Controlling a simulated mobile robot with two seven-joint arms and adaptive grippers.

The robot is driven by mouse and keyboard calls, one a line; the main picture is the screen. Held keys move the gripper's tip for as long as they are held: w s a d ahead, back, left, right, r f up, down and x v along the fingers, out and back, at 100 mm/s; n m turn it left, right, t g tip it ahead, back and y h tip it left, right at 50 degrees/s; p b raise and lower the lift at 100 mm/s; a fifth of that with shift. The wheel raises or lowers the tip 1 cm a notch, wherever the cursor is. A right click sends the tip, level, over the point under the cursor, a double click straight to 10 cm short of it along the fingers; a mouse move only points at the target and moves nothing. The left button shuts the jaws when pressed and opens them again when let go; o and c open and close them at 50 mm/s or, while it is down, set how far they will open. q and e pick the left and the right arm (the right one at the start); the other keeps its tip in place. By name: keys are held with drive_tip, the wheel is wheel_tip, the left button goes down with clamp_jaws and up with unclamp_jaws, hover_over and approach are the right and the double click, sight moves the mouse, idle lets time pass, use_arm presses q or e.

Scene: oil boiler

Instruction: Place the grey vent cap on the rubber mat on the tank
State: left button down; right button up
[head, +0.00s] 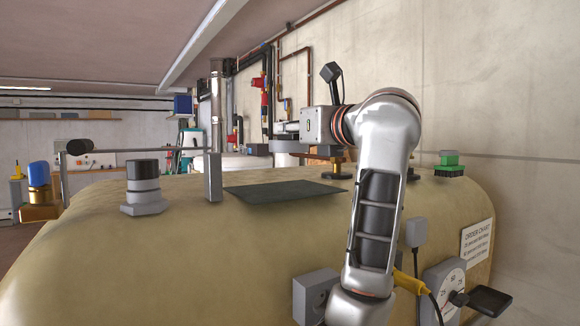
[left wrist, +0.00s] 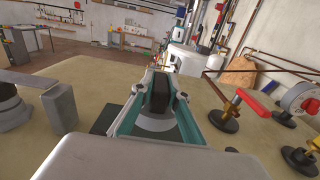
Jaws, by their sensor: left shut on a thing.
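The dark rubber mat (head: 285,192) lies flat on top of the beige tank (head: 150,255). A corner of it shows left of the fingers in the left wrist view (left wrist: 104,119). My left gripper (head: 285,137) is above the tank, over the far right side of the mat and apart from it. In the left wrist view its teal-edged fingers (left wrist: 157,112) are shut on a grey round thing with a dark band, which looks to be the grey vent cap (left wrist: 155,123). The fingers and wrist partly hide it. My right gripper is not in view.
A grey post (head: 213,176) stands at the mat's left edge, and a black-topped fitting (head: 143,187) stands farther left. Brass-and-black fittings (head: 334,170) and a green-topped brush (head: 449,165) are to the right. Pipes run along the wall behind. The mat is bare.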

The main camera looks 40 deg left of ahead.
use_arm(q)
wheel_tip(320, 180, down, 8)
drive_tip(key=shift+r+p, duration=0.25)
drive_tip(key=shift+p, duration=0.05)
drive_tip(key=shift+f, duration=0.15)
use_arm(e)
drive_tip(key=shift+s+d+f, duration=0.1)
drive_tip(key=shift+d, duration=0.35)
use_arm(q)
drive_tip(key=shift+f, duration=0.2)
drive_tip(key=c, duration=2.2)
unclamp_jaws()
drive_tip(key=shift+o, duration=1.1)
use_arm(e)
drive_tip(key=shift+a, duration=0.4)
use_arm(q)
drive_tip(key=shift+w+r, duration=0.1)
drive_tip(key=shift+r, duration=0.1)
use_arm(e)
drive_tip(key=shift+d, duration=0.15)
